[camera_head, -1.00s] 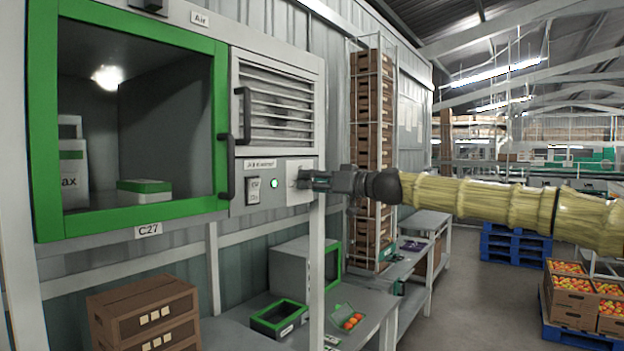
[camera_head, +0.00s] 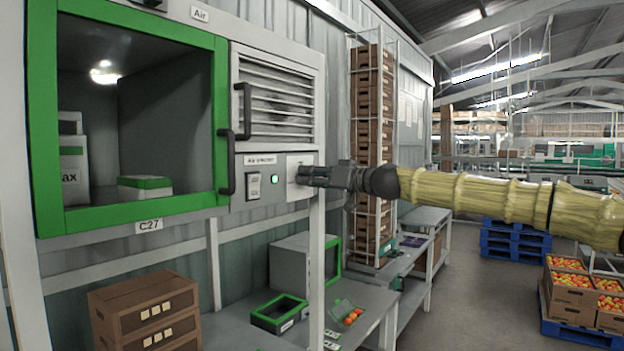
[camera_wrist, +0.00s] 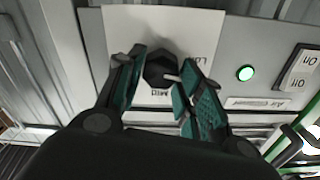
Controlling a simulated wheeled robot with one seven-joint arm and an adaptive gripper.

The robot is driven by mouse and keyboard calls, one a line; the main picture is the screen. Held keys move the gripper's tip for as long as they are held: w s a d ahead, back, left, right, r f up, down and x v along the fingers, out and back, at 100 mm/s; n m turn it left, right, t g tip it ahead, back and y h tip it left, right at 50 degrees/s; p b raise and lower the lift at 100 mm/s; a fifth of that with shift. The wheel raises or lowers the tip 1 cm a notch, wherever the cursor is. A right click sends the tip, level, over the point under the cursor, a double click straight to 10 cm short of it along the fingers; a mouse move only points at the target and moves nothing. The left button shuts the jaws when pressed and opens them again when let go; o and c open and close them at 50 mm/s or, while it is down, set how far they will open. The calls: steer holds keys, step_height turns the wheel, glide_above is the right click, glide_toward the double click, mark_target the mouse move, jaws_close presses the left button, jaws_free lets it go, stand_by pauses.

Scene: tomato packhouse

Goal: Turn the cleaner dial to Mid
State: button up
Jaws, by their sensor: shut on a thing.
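The cleaner dial (camera_wrist: 158,70) is a small dark knob on a white label plate (camera_wrist: 113,24), seen upside down in the wrist view. "Mid" is printed just below the dial in that picture, and a partly covered word starting with "L" is to its right. A pale pointer mark shows on the dial's right side; its exact setting is hard to read. My gripper (camera_wrist: 163,64) is shut on the dial, one green-padded finger on each side. In the head view my gripper (camera_head: 304,176) meets the panel's right end and hides the dial.
Left of the dial are a lit green lamp (camera_head: 274,179) and a rocker switch (camera_head: 253,186). Black handles (camera_head: 228,163) stick out beside the green-framed cabinet window (camera_head: 130,218). A grey bench (camera_head: 365,300) with boxes stands below.

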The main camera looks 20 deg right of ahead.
steer(key=shift+w+d+f+m+b, duration=0.1)
steer(key=shift+m+b, duration=1.1)
steer(key=shift+m, duration=2.65)
steer(key=shift+d+f+m+b, duration=0.1)
steer(key=shift+m+b, duration=1.1)
steer(key=shift+m, duration=2.65)
steer(key=o, duration=1)
